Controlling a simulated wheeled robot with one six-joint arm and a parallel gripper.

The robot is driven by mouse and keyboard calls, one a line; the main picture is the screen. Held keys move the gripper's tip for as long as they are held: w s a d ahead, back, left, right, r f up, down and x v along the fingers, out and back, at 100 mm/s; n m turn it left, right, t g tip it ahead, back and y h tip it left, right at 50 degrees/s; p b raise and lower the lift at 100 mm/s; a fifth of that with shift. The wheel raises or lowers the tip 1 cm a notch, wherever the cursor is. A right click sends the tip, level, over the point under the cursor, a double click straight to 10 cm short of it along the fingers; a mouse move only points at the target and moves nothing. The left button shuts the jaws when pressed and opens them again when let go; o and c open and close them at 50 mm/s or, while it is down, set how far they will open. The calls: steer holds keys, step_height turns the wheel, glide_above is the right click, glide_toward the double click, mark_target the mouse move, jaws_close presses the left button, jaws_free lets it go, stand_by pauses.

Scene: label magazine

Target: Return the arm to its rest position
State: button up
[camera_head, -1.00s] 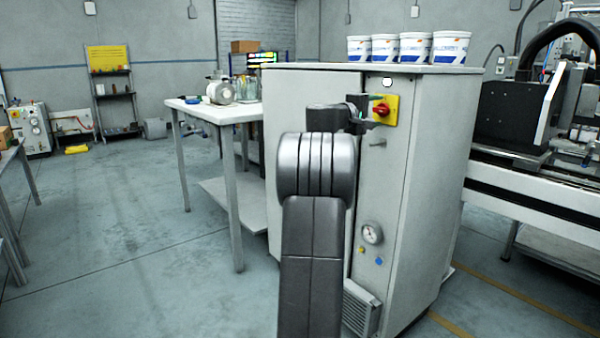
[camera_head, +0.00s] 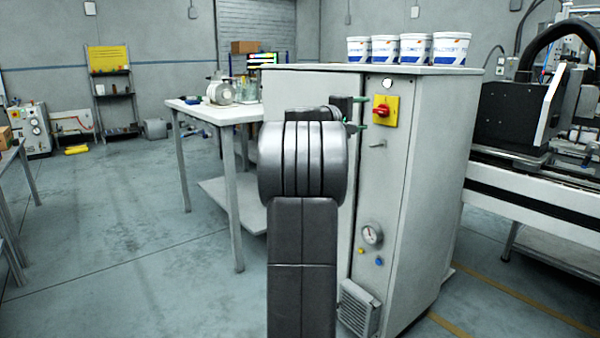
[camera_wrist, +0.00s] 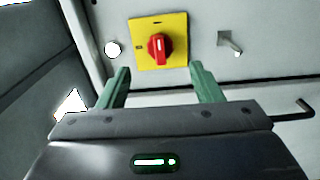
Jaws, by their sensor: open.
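My gripper (camera_wrist: 158,82) is open, with two green fingers apart and nothing between them in the wrist view. It also shows partly in the head view (camera_head: 357,114), at the front of a grey cabinet (camera_head: 425,150), mostly hidden behind my arm. A red rotary switch (camera_wrist: 160,47) on a yellow plate (camera_wrist: 178,22) lies beyond the fingertips, apart from them. In the head view the switch (camera_head: 383,110) is uncovered, to the right of my gripper.
A machine (camera_head: 540,125) stands at the right. Open floor (camera_head: 110,230) lies at the left.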

mark_target(378, 111)
steer(key=x, duration=0.7)
steer(key=shift+w+d+r+p, duration=0.2)
steer(key=shift+d+p, duration=0.05)
steer(key=shift+p, duration=0.25)
steer(key=shift+s+a+r+n+p, duration=0.1)
steer(key=shift+a+r+n+p, duration=0.05)
steer(key=shift+n+p, duration=0.75)
steer(key=n+p, duration=0.3)
steer(key=p, duration=0.2)
steer(key=shift+n, duration=0.4)
steer(key=n+p, duration=0.3)
steer(key=p, duration=0.2)
steer(key=n+p, duration=0.6)
steer(key=p, duration=0.7)
steer(key=shift+n, duration=0.3)
steer(key=n+p, duration=0.1)
steer(key=p, duration=0.2)
steer(key=shift+n+p, duration=0.4)
steer(key=shift+p, duration=0.15)
steer(key=shift+f+n+p, duration=0.25)
steer(key=shift+n+p, duration=0.15)
steer(key=shift+p, duration=0.25)
